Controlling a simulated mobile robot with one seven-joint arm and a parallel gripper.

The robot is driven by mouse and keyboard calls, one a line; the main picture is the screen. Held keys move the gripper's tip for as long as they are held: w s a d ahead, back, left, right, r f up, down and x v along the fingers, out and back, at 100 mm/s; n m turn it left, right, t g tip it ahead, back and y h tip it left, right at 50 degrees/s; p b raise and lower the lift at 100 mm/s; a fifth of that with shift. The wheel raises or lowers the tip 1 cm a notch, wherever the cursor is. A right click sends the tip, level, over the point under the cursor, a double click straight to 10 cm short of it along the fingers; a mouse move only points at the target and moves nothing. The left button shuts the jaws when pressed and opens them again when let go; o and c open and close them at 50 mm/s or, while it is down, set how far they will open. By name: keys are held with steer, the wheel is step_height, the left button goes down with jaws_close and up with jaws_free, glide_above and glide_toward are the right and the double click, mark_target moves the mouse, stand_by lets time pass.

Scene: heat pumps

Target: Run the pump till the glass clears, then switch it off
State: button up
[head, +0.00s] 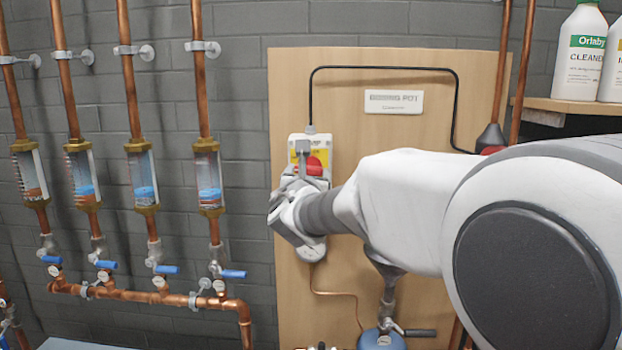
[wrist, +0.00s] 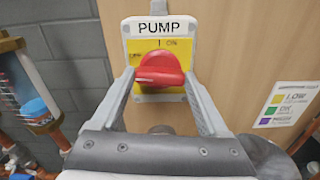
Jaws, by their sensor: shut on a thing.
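The pump switch is a red knob (wrist: 160,70) on a yellow plate under a "PUMP" label (wrist: 159,28); "ON" is printed above the knob, with a smaller, unclear mark at left. My gripper (wrist: 159,76) has one finger on each side of the knob and is shut on it. I cannot tell which mark the knob points to. In the head view, the knob (head: 315,166) is partly covered by my gripper (head: 303,156). Several sight glasses stand in copper pipes at left. The rightmost glass (head: 209,176) shows blue liquid; the leftmost (head: 31,176) looks brownish low down.
Blue-handled valves (head: 233,273) sit below the glasses. A wooden board (head: 440,130) carries the switch, a black cable and a sign (head: 394,101). A colour label (wrist: 286,104) is right of the switch. White bottles (head: 580,55) stand on a shelf at right.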

steer(key=shift+m+b, duration=2.4)
steer(key=shift+b, duration=0.1)
steer(key=shift+f, duration=0.1)
steer(key=m+b, duration=0.5)
steer(key=b, duration=0.1)
steer(key=shift+f+m+b, duration=0.1)
steer(key=shift+m+b, duration=0.2)
steer(key=shift+r, duration=0.2)
